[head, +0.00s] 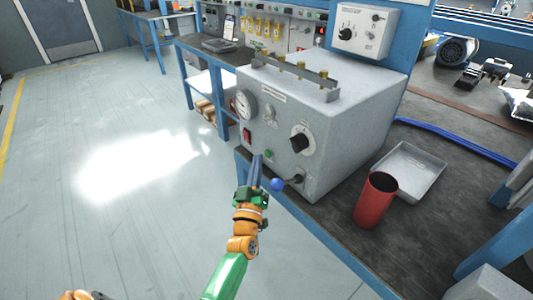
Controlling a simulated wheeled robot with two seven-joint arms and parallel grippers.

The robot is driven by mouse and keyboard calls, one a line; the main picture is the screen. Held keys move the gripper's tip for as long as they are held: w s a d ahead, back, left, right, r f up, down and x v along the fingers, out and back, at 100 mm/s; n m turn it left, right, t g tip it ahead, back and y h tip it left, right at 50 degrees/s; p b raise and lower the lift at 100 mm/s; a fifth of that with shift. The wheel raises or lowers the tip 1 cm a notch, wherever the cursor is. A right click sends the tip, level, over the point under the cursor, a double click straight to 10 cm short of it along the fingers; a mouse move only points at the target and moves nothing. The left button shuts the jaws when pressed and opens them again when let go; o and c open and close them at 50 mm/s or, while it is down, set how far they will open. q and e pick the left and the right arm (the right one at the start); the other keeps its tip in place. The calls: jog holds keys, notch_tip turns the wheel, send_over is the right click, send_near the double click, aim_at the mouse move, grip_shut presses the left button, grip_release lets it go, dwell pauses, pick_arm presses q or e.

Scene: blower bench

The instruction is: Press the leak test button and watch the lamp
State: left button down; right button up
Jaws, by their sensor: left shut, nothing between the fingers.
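A grey box-shaped test unit (345,105) stands on the bench. Its front face has a small green button (268,154) low down, and I cannot read any label by it. A pale round fitting (270,113), possibly the lamp, sits above it and shows no clear glow. My left gripper (257,160) is shut and empty, its fingers pointing up at the lower front of the unit, just left of and below the green button. I cannot tell whether the fingertips touch the face.
The unit's front also has a dial gauge (246,104), a red switch (247,135), a black rotary knob (301,141) and a blue ball-ended lever (278,184) close right of my gripper. A red cup (374,205) and a metal tray (420,172) are on the bench at right.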

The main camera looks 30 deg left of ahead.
pick_arm(q)
jog(key=s, duration=0.1)
jog(key=s+a+p, duration=0.1)
jog(key=s, duration=0.1)
jog(key=s+a+p, duration=0.1)
jog(key=shift+s, duration=0.3)
jog(key=shift+d+f, duration=0.1)
jog(key=s+d+f+m+g+h+p, duration=0.2)
jog(key=s+d+f+g, duration=0.1)
jog(key=f, duration=0.4)
jog(key=s+d+f+m+g+h+p, duration=0.1)
jog(key=s+d+f+m+g+h, duration=0.2)
jog(key=f, duration=0.5)
jog(key=s+d+f+m+g+h+p, duration=0.2)
jog(key=s+d+f+g, duration=0.15)
jog(key=f, duration=0.35)
jog(key=s+f+m+g+p, duration=0.1)
jog(key=s+f+g, duration=0.2)
jog(key=s, duration=0.6)
jog(key=s+f+m+g+p, duration=0.1)
jog(key=s+f+m+g, duration=0.1)
jog(key=s, duration=0.7)
jog(key=s+f+m+g+p, duration=0.1)
jog(key=s+f+g, duration=0.3)
jog(key=s, duration=0.5)
jog(key=shift+s+d+f+m+h, duration=0.35)
jog(key=shift+f+m, duration=0.15)
jog(key=shift+f, duration=0.35)
